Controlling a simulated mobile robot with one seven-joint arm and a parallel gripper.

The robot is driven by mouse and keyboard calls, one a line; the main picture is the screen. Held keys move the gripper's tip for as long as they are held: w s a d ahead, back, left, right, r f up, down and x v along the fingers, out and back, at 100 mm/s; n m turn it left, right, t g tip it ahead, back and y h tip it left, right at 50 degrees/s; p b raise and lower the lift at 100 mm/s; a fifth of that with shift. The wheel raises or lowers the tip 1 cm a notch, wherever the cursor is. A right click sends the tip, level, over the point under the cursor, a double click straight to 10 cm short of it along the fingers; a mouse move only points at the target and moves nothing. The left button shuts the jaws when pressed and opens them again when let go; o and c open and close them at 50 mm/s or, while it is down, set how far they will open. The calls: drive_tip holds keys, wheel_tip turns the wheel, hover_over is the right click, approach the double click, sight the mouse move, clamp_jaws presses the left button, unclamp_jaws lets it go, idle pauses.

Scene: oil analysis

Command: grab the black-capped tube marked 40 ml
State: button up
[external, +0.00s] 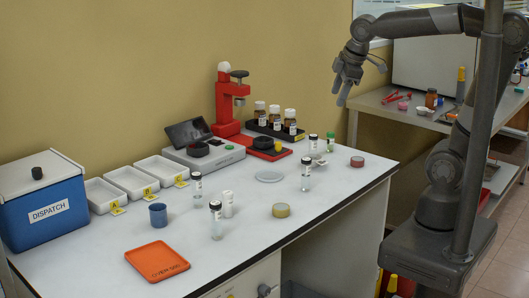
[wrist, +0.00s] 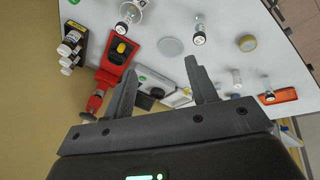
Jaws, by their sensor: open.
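Several clear tubes with black caps and white labels stand on the white bench: one at the front (external: 216,222), one behind it to the left (external: 197,188), one nearer the middle (external: 306,175) and one at the back (external: 313,146). The labels are too small to read, so I cannot tell which is marked 40 ml. In the wrist view, one black-capped tube (wrist: 199,36) shows above the right finger and another (wrist: 122,26) near the top. My gripper (external: 340,94) is open and empty, raised above the bench's back right. Its two fingers also show in the wrist view (wrist: 160,66).
A white-capped bottle (external: 227,205) stands close beside the front tube. A red stand (external: 226,110), dark bottles (external: 276,117), white trays (external: 158,169) and a blue dispatch box (external: 42,205) line the wall. The bench's front right is clear.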

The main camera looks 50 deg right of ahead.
drive_tip(key=w+a+n+g, duration=0.1)
drive_tip(key=w+a+n, duration=0.2)
drive_tip(key=a+n, duration=0.3)
drive_tip(key=w+a+n, duration=0.4)
drive_tip(key=a, duration=0.3)
drive_tip(key=n+g, duration=0.3)
drive_tip(key=n, duration=1.5)
hover_over(215, 202)
drive_tip(key=f, duration=0.7)
drive_tip(key=d+f, duration=0.1)
drive_tip(key=f, duration=0.3)
drive_tip(key=shift+w, duration=0.2)
drive_tip(key=shift+n, duration=0.3)
drive_tip(key=f, duration=0.5)
drive_tip(key=shift+s+a+f, duration=0.1)
drive_tip(key=shift+s+a, duration=0.05)
drive_tip(key=shift+a, duration=0.25)
drive_tip(key=shift+s+a+f, duration=0.1)
drive_tip(key=shift+a+f, duration=0.05)
drive_tip(key=shift+f, duration=2.8)
drive_tip(key=shift+c, duration=0.4)
drive_tip(key=c, duration=1)
